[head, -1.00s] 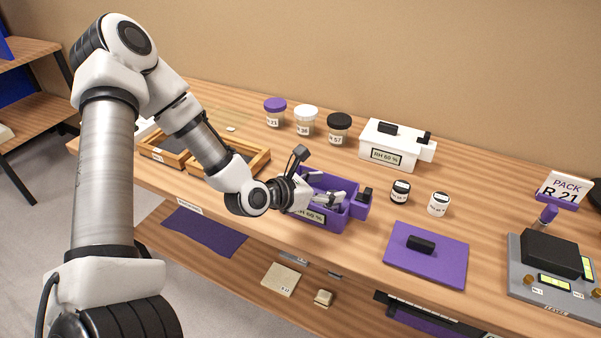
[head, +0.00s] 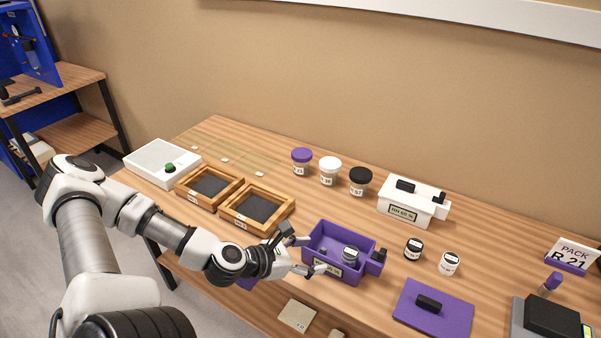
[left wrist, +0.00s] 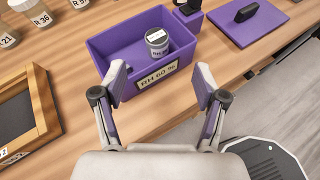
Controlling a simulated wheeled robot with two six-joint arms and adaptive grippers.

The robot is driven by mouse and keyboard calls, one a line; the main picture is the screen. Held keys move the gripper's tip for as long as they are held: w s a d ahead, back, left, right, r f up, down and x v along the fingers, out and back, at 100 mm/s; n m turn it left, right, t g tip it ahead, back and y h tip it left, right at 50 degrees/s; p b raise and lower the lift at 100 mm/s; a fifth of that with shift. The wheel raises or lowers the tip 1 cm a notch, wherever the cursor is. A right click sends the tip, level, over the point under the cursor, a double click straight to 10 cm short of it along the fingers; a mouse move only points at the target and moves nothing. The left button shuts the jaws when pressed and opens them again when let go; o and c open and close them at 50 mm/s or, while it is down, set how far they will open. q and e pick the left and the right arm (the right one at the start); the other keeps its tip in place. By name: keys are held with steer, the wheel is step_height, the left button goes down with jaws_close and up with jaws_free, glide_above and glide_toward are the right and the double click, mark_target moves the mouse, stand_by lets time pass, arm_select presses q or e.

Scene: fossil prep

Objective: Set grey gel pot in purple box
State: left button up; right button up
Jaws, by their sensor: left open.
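The purple box (head: 314,242) is open at the top and stands near the table's front edge, with a label on its front wall. The grey gel pot (head: 350,254) stands upright inside it, toward the right end. In the left wrist view the pot (left wrist: 157,40) rests in the box (left wrist: 118,58) near the labelled wall. My left gripper (head: 307,256) is open and empty at the box's front left, apart from the pot. In the left wrist view its fingers (left wrist: 160,86) are spread wide in front of the labelled wall. My right gripper is not in view.
A purple lid (head: 450,312) with a black handle lies to the right. A black-lidded pot (head: 413,249) and a white-lidded pot (head: 449,263) stand between. A white box (head: 405,207) and several jars (head: 329,172) stand behind. Wooden trays (head: 257,209) are left of the box.

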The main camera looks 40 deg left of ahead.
arm_select(q)
steer(key=s+d+f+m+g+y, duration=0.1)
steer(key=s+d+f+m+g, duration=0.2)
steer(key=m, duration=0.7)
steer(key=s+d+f+m+g+y, duration=0.1)
steer(key=s+d+f+m+g, duration=0.2)
steer(key=s+f+m+g, duration=0.2)
steer(key=s+d+f+m+g+y, duration=0.1)
steer(key=s+d+f+m+g, duration=0.3)
steer(key=m, duration=1.2)
steer(key=s+f, duration=0.4)
steer(key=shift+s+f+y, duration=0.25)
steer(key=shift+s+y, duration=0.05)
steer(key=shift+s, duration=0.1)
